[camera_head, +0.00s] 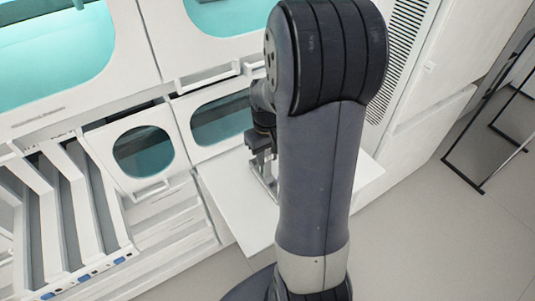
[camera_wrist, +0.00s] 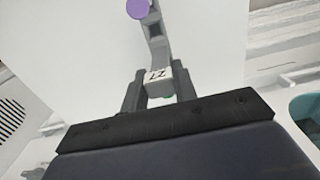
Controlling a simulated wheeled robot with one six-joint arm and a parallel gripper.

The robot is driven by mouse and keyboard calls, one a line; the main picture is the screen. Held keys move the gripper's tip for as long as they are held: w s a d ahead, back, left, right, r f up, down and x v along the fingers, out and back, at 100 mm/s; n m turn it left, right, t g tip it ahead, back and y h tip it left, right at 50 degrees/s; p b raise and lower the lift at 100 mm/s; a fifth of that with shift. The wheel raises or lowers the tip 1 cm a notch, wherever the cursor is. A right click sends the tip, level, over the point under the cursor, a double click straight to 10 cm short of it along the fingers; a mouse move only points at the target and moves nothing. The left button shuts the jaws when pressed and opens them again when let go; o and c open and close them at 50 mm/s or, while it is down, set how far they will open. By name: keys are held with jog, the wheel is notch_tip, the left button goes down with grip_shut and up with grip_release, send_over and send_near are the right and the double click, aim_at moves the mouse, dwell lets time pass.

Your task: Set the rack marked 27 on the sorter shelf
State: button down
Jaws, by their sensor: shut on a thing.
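My gripper (camera_wrist: 158,92) is shut on a grey rack (camera_wrist: 156,45), with one finger on each side of it. The rack's white label shows a number that looks like 27, small and slightly blurred. A round purple cap (camera_wrist: 137,8) shows at the rack's far end, at the top edge of the wrist view. In the head view my gripper (camera_head: 260,149) is at a flat white shelf (camera_head: 234,208), partly hidden by my arm. The white surface (camera_wrist: 85,50) also lies behind the rack in the wrist view. I cannot tell whether the rack touches it.
White machine fronts with teal windows (camera_head: 143,151) stand behind and left of the shelf. A slotted rack of slanted channels (camera_head: 108,210) with blue tags is at the left. A black-framed stand (camera_head: 482,190) is at the right. The floor (camera_head: 420,235) at the lower right is clear.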

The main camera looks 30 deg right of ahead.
jog(key=c, duration=1.1)
grip_release()
jog(key=shift+o, duration=0.2)
notch_tip(320, 180, up, 11)
jog(key=shift+f, duration=0.1)
notch_tip(320, 180, down, 10)
jog(key=shift+f, duration=0.1)
jog(key=shift+r+p, duration=0.2)
jog(key=shift+p, duration=0.1)
